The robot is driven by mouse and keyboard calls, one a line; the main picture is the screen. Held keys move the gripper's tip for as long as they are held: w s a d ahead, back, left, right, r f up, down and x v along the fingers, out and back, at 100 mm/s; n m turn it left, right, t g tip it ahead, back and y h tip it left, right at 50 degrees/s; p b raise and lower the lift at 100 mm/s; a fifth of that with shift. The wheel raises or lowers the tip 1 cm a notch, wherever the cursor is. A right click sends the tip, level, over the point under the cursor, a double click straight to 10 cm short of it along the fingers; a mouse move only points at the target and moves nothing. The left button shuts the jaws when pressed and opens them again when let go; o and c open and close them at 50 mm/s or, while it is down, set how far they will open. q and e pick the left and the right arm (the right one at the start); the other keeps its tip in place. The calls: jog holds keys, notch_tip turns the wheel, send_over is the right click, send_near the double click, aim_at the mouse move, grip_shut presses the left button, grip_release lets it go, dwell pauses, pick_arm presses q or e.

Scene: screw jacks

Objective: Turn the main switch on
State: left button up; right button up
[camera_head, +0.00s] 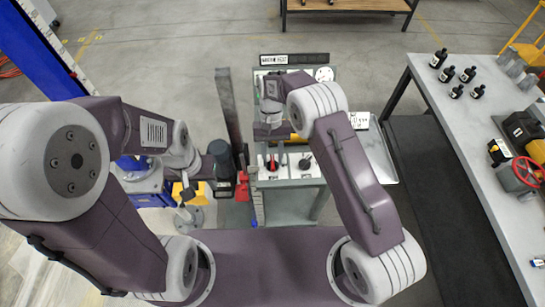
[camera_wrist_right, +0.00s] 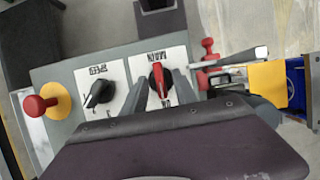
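The control panel (camera_head: 290,180) stands in the middle of the head view. Its red MAIN switch (camera_wrist_right: 157,80) is a knob on a white plate; it also shows in the head view (camera_head: 271,164). My right gripper (camera_wrist_right: 165,92) is open over the panel, its two grey fingers apart on either side of the red knob. Whether they touch it I cannot tell. In the head view my right gripper (camera_head: 270,138) reaches down just behind the switch. My left gripper (camera_head: 188,190) hangs left of the panel; its fingers are too small to read.
A black SPEED knob (camera_wrist_right: 100,94) sits beside the red one, and a red mushroom button (camera_wrist_right: 38,106) on yellow lies beyond it. A workbench (camera_head: 455,130) with black bottles (camera_head: 448,74) stands at the right. Red-handled hardware (camera_head: 243,187) is left of the panel.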

jog(key=shift+w+r+b, duration=0.25)
jog(key=shift+r+b, duration=0.05)
jog(key=shift+r, duration=0.15)
jog(key=b+v, duration=0.1)
jog(key=v, duration=0.7)
jog(key=shift+s, duration=0.1)
